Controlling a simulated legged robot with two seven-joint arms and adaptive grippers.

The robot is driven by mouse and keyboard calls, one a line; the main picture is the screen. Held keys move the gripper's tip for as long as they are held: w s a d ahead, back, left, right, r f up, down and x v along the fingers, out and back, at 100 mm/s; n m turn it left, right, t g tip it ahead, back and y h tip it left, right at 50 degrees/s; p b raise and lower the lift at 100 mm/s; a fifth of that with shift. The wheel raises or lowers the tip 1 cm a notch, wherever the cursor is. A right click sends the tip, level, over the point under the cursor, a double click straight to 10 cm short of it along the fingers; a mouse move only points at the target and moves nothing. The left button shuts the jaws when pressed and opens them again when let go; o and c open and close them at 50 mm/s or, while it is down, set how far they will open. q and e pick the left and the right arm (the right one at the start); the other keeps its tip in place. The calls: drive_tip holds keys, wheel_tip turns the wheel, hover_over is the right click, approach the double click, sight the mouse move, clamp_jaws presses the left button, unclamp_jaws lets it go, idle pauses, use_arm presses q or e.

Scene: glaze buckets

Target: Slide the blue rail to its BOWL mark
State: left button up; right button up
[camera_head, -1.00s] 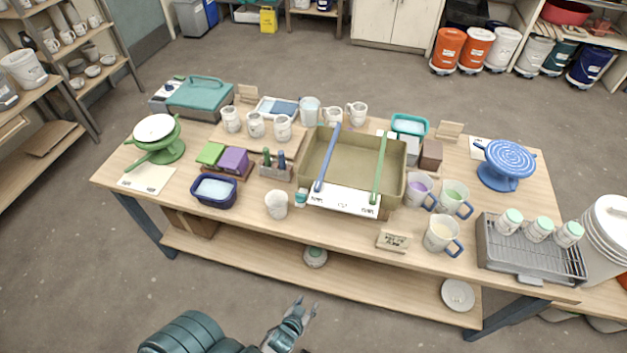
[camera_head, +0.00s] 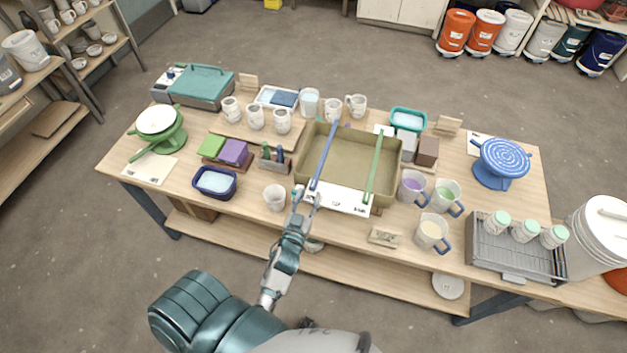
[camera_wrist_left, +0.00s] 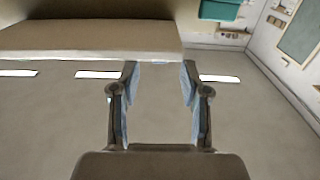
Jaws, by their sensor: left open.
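The blue rail (camera_head: 324,155) lies across the left part of an olive basin (camera_head: 349,159), from its back edge to its front edge. A green rail (camera_head: 375,165) crosses the right part. A white strip (camera_head: 345,202) with small dark marks runs along the basin's front; I cannot read the marks. My left gripper (camera_head: 305,195) is at the basin's front left corner, close to the blue rail's near end; contact cannot be told. In the left wrist view the left gripper (camera_wrist_left: 159,68) is open with nothing between its fingers. My right gripper is not in view.
A white cup (camera_head: 274,198) stands just left of my left gripper. A navy tub (camera_head: 215,183) is farther left. Mugs with purple (camera_head: 412,187) and green (camera_head: 446,196) contents stand right of the basin. A small sign (camera_head: 384,237) lies at the table's front edge.

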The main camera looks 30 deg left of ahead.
sight(312, 188)
use_arm(q)
drive_tip(key=x, duration=0.4)
drive_tip(key=shift+w+r+p, duration=0.15)
drive_tip(key=shift+w+p, duration=0.15)
drive_tip(key=shift+w+a, duration=0.2)
drive_tip(key=shift+w, duration=0.45)
clamp_jaws()
